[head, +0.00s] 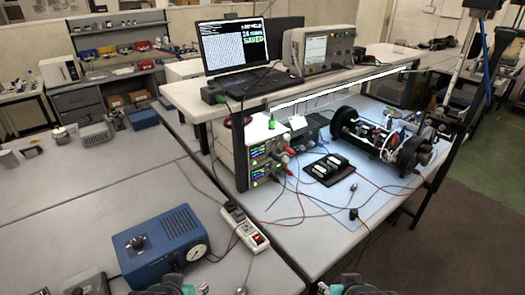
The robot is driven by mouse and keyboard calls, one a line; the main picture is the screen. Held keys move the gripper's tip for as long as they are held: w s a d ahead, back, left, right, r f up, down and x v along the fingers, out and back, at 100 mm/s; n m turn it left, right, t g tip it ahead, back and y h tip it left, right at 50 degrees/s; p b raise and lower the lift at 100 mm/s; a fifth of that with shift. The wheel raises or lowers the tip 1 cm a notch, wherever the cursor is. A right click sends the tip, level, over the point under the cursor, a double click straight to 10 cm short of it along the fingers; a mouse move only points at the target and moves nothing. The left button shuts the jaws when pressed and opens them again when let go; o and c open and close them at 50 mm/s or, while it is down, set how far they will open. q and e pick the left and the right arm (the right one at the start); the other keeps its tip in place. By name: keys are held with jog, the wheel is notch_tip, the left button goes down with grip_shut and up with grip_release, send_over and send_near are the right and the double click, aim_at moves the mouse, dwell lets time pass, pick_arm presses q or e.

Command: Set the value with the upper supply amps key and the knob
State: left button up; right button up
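Two bench power supplies are stacked under the raised shelf. The upper supply (261,151) has a lit display with green and blue readouts, and the lower supply (262,174) sits directly beneath it. The amps key and the knob are too small to make out. Leads plug into the right side of both fronts. Only small parts of my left gripper (180,288) and my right gripper (352,287) show at the bottom edge. Both are far in front of the supplies and apart from them. Their fingertips cannot be made out.
A blue box with a gauge (165,246) and a power strip (244,226) stand on the near bench. A laptop (234,50) and a bench instrument (318,49) are on the shelf. An opened cylinder (382,138) and a black tray (328,169) lie right of the supplies. Loose cables cross the bench.

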dwell(0.4)
grip_shut()
dwell(1.1)
